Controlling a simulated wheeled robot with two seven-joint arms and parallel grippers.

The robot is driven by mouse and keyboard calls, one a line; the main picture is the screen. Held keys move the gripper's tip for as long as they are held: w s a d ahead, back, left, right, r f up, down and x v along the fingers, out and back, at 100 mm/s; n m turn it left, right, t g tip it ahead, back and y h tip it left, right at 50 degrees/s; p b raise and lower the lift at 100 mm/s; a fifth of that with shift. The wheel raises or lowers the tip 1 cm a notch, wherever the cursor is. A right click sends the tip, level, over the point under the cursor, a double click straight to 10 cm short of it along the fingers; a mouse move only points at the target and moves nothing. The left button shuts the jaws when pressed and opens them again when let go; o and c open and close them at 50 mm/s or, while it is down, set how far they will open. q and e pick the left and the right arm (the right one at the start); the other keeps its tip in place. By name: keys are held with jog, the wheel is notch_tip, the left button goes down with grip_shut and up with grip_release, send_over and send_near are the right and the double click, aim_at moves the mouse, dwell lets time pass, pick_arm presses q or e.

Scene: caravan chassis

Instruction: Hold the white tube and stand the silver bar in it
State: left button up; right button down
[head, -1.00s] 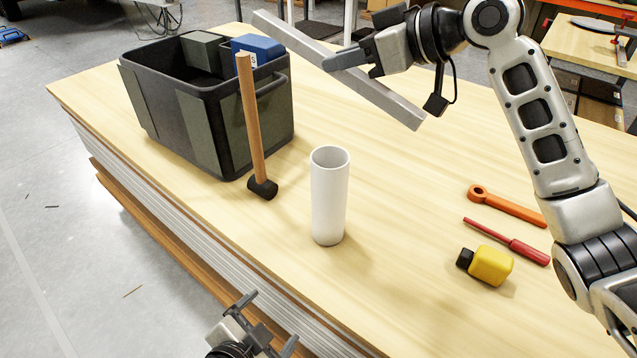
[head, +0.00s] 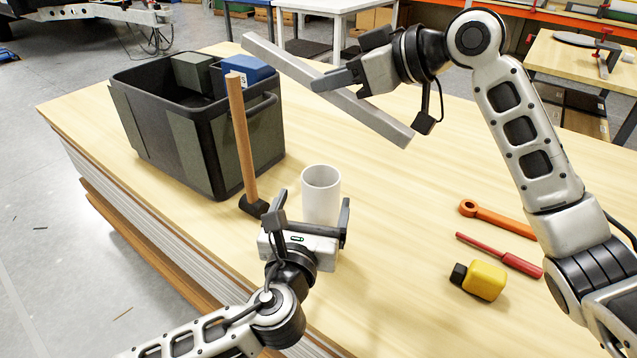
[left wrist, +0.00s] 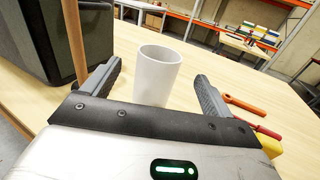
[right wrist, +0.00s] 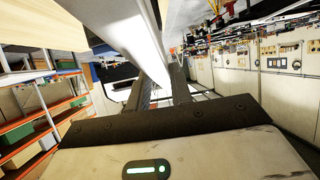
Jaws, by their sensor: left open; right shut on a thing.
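The white tube (head: 320,192) stands upright on the wooden table, its open end up. It also shows in the left wrist view (left wrist: 158,76). My left gripper (head: 312,212) is open, its two fingers on either side of the tube's near side; the tube's lower part is hidden behind it in the head view. My right gripper (head: 338,82) is shut on the silver bar (head: 375,118) near its middle and holds it above the table, tilted, upper left to lower right. The bar also crosses the top of the right wrist view (right wrist: 130,35).
A dark crate (head: 190,155) with a blue box (head: 247,70) stands at the left. A mallet (head: 242,140) stands upright beside it. The table's middle is clear.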

aim_at(324, 168)
pick_arm(q)
jog(key=w, duration=0.3)
jog(key=w+d, duration=0.1)
jog(key=w, duration=0.2)
jog(key=w+d, duration=0.1)
jog(key=w, duration=0.2)
jog(key=shift+w, duration=0.25)
jog(key=shift+a, duration=0.1)
jog(key=c, duration=1.1)
